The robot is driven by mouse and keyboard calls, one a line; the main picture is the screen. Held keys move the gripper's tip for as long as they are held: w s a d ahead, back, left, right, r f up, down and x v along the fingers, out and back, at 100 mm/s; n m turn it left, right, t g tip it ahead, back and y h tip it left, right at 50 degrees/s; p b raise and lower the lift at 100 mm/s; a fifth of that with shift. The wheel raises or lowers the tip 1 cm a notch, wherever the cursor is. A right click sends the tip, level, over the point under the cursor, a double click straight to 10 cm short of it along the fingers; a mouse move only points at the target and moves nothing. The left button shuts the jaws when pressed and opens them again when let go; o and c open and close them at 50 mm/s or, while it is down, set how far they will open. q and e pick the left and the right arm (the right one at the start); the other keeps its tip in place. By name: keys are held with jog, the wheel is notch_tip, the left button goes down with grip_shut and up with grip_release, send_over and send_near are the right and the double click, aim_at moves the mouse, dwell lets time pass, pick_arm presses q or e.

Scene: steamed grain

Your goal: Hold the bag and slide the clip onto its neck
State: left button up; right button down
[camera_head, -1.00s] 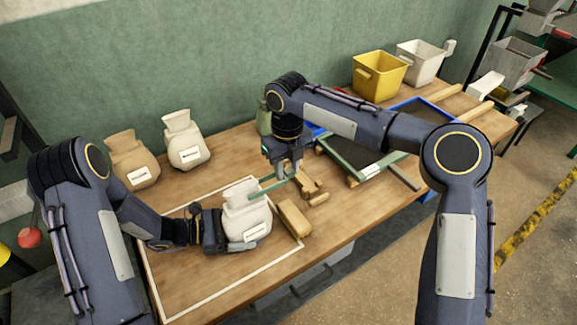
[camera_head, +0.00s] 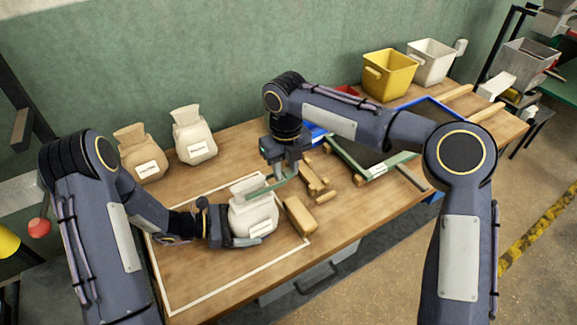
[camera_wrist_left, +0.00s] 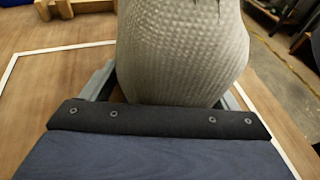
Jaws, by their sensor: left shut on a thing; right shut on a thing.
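A pale cloth bag (camera_head: 254,218) with a white label stands inside the white outline on the wooden table. My left gripper (camera_head: 243,239) is shut on the lower part of the bag. In the left wrist view the bag's woven side (camera_wrist_left: 182,50) fills the space between the jaws. My right gripper (camera_head: 286,168) is shut on a green clip (camera_head: 262,187). The long clip reaches left across the bag's neck. Whether it is around the neck or only in front of it, I cannot tell.
A wooden block (camera_head: 298,215) lies just right of the bag. A tan bag (camera_head: 142,155) and another white bag (camera_head: 193,135) stand at the back left. Wooden pieces (camera_head: 316,183) and a green-edged tray (camera_head: 352,165) lie to the right. A yellow bin (camera_head: 388,76) stands farther back.

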aim_at(272, 175)
jog(key=shift+s+a, duration=0.4)
jog(key=shift+a, duration=0.25)
jog(key=shift+s+a, duration=0.4)
jog(key=shift+a, duration=0.25)
dwell(0.8)
jog(key=c, duration=1)
grip_release()
jog(key=shift+s, duration=0.15)
pick_arm(q)
jog(key=shift+d, duration=0.1)
pick_arm(e)
jog(key=shift+o, duration=0.2)
jog(key=shift+a, duration=0.15)
pick_arm(q)
jog(key=shift+r, duration=0.1)
pick_arm(e)
jog(key=shift+s+a+f, duration=0.1)
jog(key=shift+s+f, duration=0.05)
pick_arm(q)
jog(key=shift+c, duration=0.6)
pick_arm(e)
notch_tip(272, 175, up, 12)
jog(key=shift+w+d+r, duration=0.25)
jog(key=shift+w+d, duration=0.05)
pick_arm(q)
jog(key=o, duration=0.8)
